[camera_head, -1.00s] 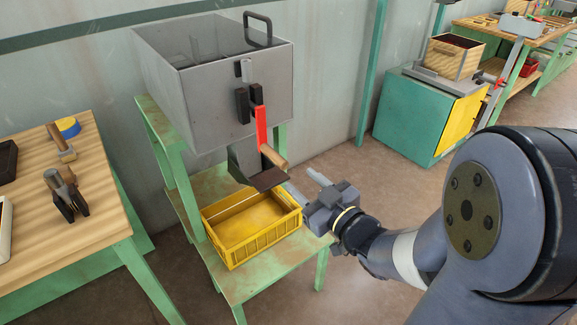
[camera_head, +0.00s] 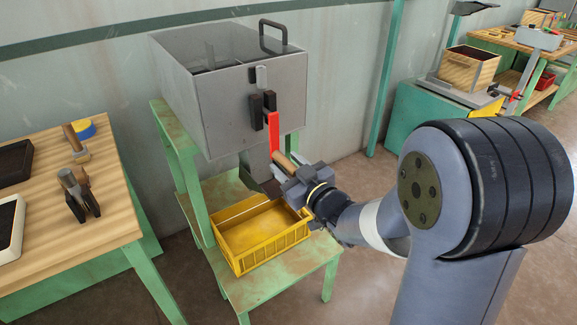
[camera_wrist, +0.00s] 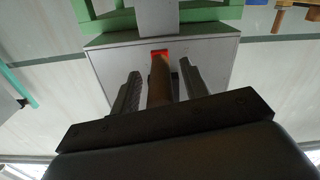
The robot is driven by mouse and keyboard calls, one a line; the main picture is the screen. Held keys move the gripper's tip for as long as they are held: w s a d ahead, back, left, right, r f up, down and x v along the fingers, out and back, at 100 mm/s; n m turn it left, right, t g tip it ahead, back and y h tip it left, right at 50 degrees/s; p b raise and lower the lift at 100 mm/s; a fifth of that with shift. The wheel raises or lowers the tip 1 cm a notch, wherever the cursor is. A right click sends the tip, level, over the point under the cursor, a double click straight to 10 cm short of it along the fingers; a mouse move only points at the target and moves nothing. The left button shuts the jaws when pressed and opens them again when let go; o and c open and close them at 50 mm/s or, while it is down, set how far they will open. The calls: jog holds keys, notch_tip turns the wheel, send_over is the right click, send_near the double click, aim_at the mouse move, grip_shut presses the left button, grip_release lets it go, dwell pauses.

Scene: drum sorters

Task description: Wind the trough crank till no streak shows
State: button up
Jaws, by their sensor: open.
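The trough (camera_head: 221,123) is a grey metal box on a green stand, with a dark see-through top. Its crank has a red arm (camera_head: 274,135) hanging down from a dark hub on the front, with a wooden handle (camera_head: 284,161) at the lower end. In the wrist view the handle (camera_wrist: 159,82) lies between the two fingers of my gripper (camera_wrist: 160,80), with a gap on each side. My gripper (camera_head: 288,171) is open around the handle. No streak can be made out; the trough's inside is too dark.
A yellow crate (camera_head: 262,263) stands on the stand's lower shelf (camera_head: 285,287), just below my gripper. A wooden bench (camera_head: 105,190) with tools is at the left. A teal cabinet (camera_head: 407,120) stands at the back right.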

jog(key=shift+c, duration=0.3)
grip_shut()
jog(key=shift+w+b, duration=0.1)
jog(key=shift+b, duration=0.25)
